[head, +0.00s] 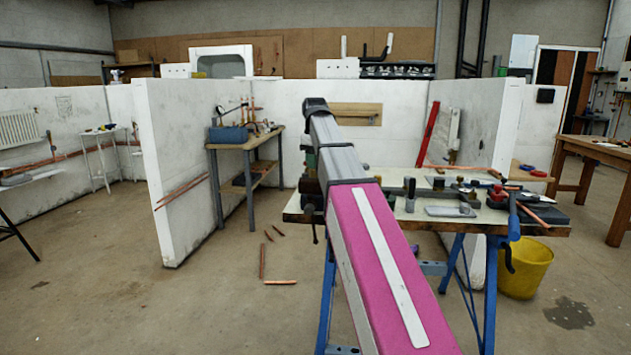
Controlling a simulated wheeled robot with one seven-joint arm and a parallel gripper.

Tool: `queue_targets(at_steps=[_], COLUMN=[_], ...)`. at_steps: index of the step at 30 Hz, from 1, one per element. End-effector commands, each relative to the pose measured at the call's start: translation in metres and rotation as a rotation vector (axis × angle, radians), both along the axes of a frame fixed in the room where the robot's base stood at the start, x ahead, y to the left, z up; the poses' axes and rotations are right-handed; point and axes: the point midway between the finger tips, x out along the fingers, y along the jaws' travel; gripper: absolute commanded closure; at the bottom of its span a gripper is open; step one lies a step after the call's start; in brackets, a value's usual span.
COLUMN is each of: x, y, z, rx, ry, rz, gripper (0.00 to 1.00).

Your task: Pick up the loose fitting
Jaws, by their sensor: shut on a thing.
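My arm rises from the bottom of the head view, with a pink sleeve and a grey upper section ending in a dark cap. It crosses in front of the workbench (470,225), and my gripper cannot be made out. No single piece can be told for sure as the loose fitting. Small grey and dark parts (410,190) stand on the bench top, right of my arm. The part of the bench behind my arm is hidden.
A yellow bucket (526,268) stands under the bench's right end. Copper pipe pieces (263,262) lie on the floor to the left. A smaller table (246,142) stands by a white partition (165,180). A wooden table (590,165) is far right. The left floor is mostly clear.

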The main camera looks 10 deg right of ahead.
Motion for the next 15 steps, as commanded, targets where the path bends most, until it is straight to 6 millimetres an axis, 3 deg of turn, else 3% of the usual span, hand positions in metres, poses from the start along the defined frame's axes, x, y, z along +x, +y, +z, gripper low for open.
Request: queue_targets(at_steps=[15], x=[-0.0001], y=[0.0001], z=[0.0079], rx=[0.0], ry=[0.0], rz=[0.0], gripper=[1.0])
